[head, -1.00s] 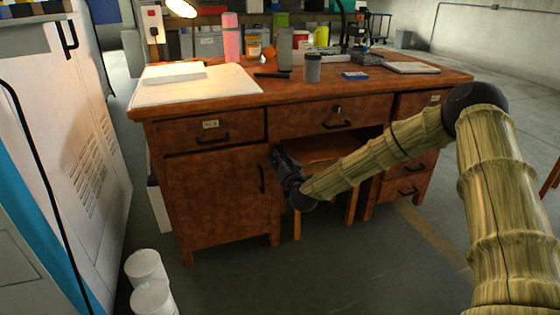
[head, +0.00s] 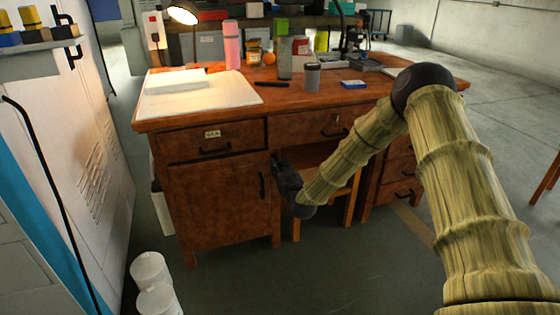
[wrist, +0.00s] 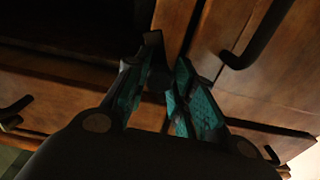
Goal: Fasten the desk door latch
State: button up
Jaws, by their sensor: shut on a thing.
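The brown wooden desk's door (head: 220,205) is on the left pedestal below a labelled drawer and looks flush with the front. Its dark vertical handle (head: 262,185) is near its right edge and also shows in the wrist view (wrist: 262,38). My gripper (head: 278,163) is at the pedestal's right front edge, right of the handle and near the door's top. In the wrist view, my gripper's teal-padded fingers (wrist: 172,78) are closed in at a wooden upright. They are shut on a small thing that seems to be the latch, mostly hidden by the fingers.
A wooden stool (head: 325,185) stands in the knee space behind my gripper. White canisters (head: 150,270) stand on the floor at lower left, beside a pale cabinet (head: 90,150). The desktop holds papers (head: 200,95), a lamp and bottles. The floor before the desk is clear.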

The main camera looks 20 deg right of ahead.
jog(key=n+p, duration=0.2)
jog(key=n, duration=0.1)
jog(key=n+p, duration=0.2)
jog(key=n, duration=0.1)
jog(key=shift+r+n+p, duration=0.2)
jog(key=shift+n+p, duration=0.1)
jog(key=n+p, duration=0.1)
jog(key=n, duration=0.3)
jog(key=shift+n+p, duration=0.35)
jog(key=shift+n, duration=0.05)
jog(key=shift+d+f+n, duration=0.1)
jog(key=shift+n, duration=0.6)
jog(key=o, duration=1.1)
jog(key=shift+f, duration=0.1)
jog(key=shift+c, duration=0.2)
